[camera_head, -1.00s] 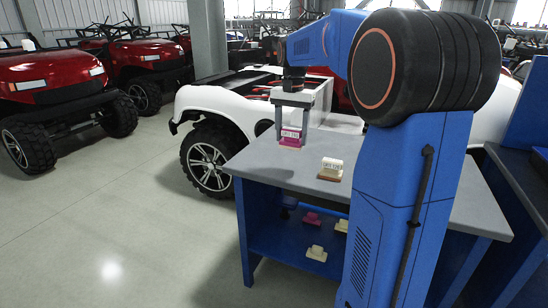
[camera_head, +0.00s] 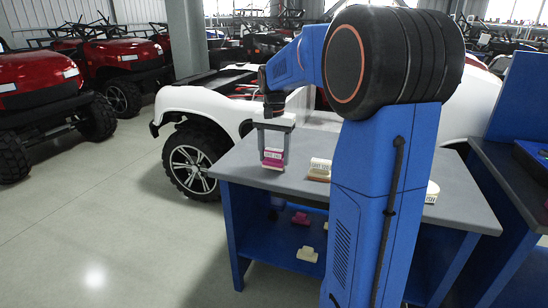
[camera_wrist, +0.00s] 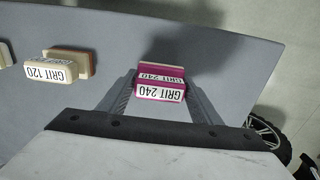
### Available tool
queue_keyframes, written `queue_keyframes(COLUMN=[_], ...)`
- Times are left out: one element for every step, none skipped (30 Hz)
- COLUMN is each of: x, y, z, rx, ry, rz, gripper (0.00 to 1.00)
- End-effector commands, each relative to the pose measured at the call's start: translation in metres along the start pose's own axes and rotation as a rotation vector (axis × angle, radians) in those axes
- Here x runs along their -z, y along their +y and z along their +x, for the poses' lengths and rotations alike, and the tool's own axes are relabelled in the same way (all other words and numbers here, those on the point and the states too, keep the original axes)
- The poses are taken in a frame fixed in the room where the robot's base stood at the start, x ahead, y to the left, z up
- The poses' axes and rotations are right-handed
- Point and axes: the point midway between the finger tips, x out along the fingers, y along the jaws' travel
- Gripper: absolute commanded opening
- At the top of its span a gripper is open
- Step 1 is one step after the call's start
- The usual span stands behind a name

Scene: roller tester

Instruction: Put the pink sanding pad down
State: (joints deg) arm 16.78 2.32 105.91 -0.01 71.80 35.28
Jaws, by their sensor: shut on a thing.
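The pink sanding pad (camera_head: 273,158), labelled GRIT 240, is held between the fingers of my gripper (camera_head: 272,150). In the wrist view the pad (camera_wrist: 160,92) sits between the two fingertips, with its white label facing the camera. My gripper is shut on it over the left part of the grey table top (camera_head: 236,167). In the head view the pad's underside is close to the table; I cannot tell whether it touches.
A cream and brown pad (camera_head: 319,169) labelled GRIT 120 (camera_wrist: 55,70) lies on the table beside the pink pad. Another white-labelled pad (camera_head: 431,193) is farther right. A blue lower shelf (camera_head: 262,239) holds several pads. A white vehicle (camera_head: 210,108) stands behind the table.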

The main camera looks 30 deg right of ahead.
Motion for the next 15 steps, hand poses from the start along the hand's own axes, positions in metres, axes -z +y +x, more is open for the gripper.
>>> queue_keyframes(x=[-0.0001, -0.0002, -0.0001, -0.0001, 0.0, 0.0, 0.0001, 0.0, 0.0001, 0.0, 0.0, 0.0, 0.0, 0.0, 0.0], y=[0.0001, 0.0001, 0.0, 0.0, 0.0, -0.0001, 0.0, 0.0, 0.0, 0.0, 0.0, 0.0, 0.0, 0.0, 0.0], z=[0.0051, 0.0068, 0.008, 0.0081, 0.008, 0.0078, 0.0078, 0.0078, 0.0079, 0.0082, 0.0088, 0.0098, 0.0106, 0.0106, 0.0105], rx=[0.0, 0.0, 0.0, 0.0, 0.001, 0.001, 0.001, 0.0, 0.0, 0.0, 0.0, 0.0, 0.0, 0.0, 0.0], ry=[0.0, 0.0, 0.0, 0.0, 0.001, 0.001, 0.001, 0.001, 0.001, 0.001, 0.0, 0.0, 0.0, 0.0, 0.0], rz=[0.0, 0.0, 0.0, 0.0, 0.0, 0.0, 0.0, 0.0, 0.0, 0.0, 0.0, 0.0, 0.0, 0.0, 0.0], gripper=[0.4, 0.4, 0.4, 0.4, 0.4, 0.4, 0.4, 0.4, 0.4, 0.4, 0.4, 0.4, 0.4, 0.63, 0.73])
